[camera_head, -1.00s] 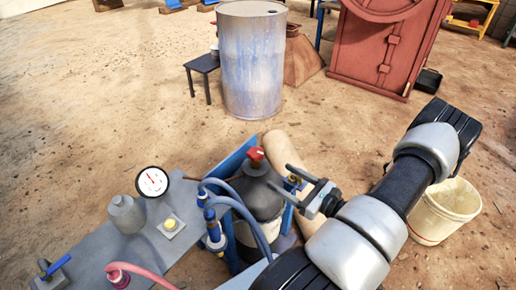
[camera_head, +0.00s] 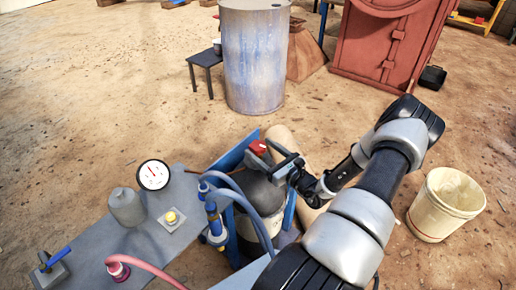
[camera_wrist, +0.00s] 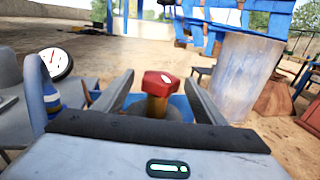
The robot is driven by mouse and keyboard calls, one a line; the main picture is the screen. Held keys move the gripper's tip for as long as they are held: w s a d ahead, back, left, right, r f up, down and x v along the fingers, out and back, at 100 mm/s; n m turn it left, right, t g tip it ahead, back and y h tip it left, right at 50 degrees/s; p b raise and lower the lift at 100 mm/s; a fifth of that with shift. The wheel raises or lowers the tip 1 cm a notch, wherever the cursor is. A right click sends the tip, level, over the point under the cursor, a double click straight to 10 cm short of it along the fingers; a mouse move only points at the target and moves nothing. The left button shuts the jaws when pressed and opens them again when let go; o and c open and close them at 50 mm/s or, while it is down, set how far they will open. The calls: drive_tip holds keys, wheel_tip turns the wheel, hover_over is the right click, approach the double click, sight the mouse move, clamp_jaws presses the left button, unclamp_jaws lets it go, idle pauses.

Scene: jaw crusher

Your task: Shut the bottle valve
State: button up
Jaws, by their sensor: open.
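The bottle valve has a red knob (camera_head: 257,147) on top of a dark grey gas bottle (camera_head: 262,190). In the wrist view the red knob (camera_wrist: 159,83) sits on a brass-coloured stem (camera_wrist: 157,106), between the two fingers and a little beyond the palm. My gripper (camera_head: 266,151) is open at the top of the bottle, with its fingers on either side of the knob. In the wrist view my gripper (camera_wrist: 160,90) shows a gap between each finger and the knob. The lower part of the bottle is partly hidden by hoses and my arm.
Blue hoses (camera_head: 240,200) loop close to the bottle's left. A grey bench (camera_head: 150,240) carries a round gauge (camera_head: 153,175), a yellow button (camera_head: 171,217) and a blue-handled valve (camera_head: 55,259). A white bucket (camera_head: 445,205) stands right; a drum (camera_head: 254,60) stands behind on open ground.

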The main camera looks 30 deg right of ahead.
drive_tip(key=shift+w+a, duration=0.15)
drive_tip(key=shift+w, duration=1)
drive_tip(key=c, duration=1)
drive_tip(key=shift+r+m+h+p, duration=0.25)
drive_tip(key=shift+m+h+p, duration=0.25)
drive_tip(key=shift+h+p, duration=0.25)
drive_tip(key=shift+c, duration=0.2)
drive_tip(key=shift+f+m+h, duration=0.2)
drive_tip(key=shift+m+h, duration=0.1)
drive_tip(key=shift+h, duration=0.25)
drive_tip(key=o, duration=1)
